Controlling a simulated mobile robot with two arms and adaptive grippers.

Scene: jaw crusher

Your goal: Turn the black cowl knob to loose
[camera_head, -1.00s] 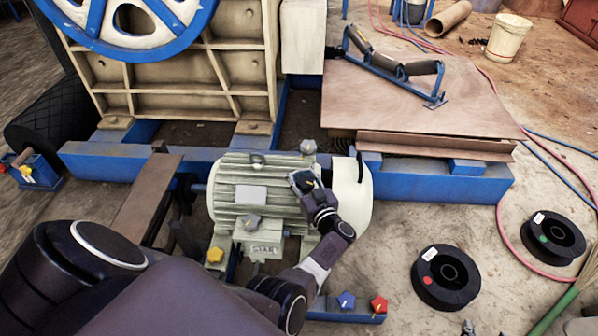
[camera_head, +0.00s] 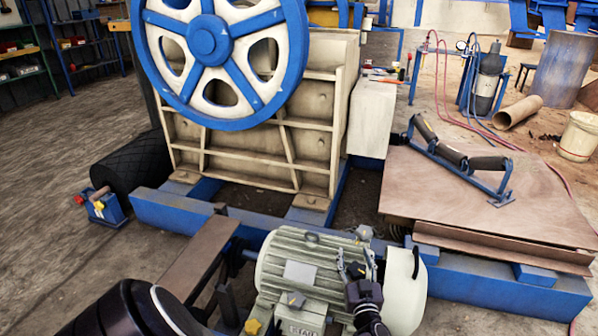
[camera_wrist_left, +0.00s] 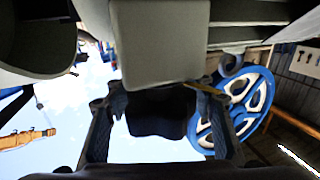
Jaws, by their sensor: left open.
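The grey ribbed motor (camera_head: 300,265) stands at the bottom middle of the head view, with a pale rounded cowl (camera_head: 405,295) at its right end. My left gripper (camera_head: 356,264) comes up from below and is at the motor's right part, next to the cowl. Its fingers are open. A small dark shape (camera_head: 356,271) between the fingers may be the black knob; I cannot tell whether they touch it. In the left wrist view the open fingers (camera_wrist_left: 160,132) stand either side of a dark block (camera_wrist_left: 160,108), under a grey box-like part (camera_wrist_left: 165,40). My right gripper is out of view.
Other knobs on the motor are grey (camera_head: 296,299), grey on top (camera_head: 364,232) and yellow (camera_head: 253,327). The crusher with its blue flywheel (camera_head: 210,40) stands behind. A brown plate (camera_head: 470,195) with a roller frame (camera_head: 455,160) lies to the right.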

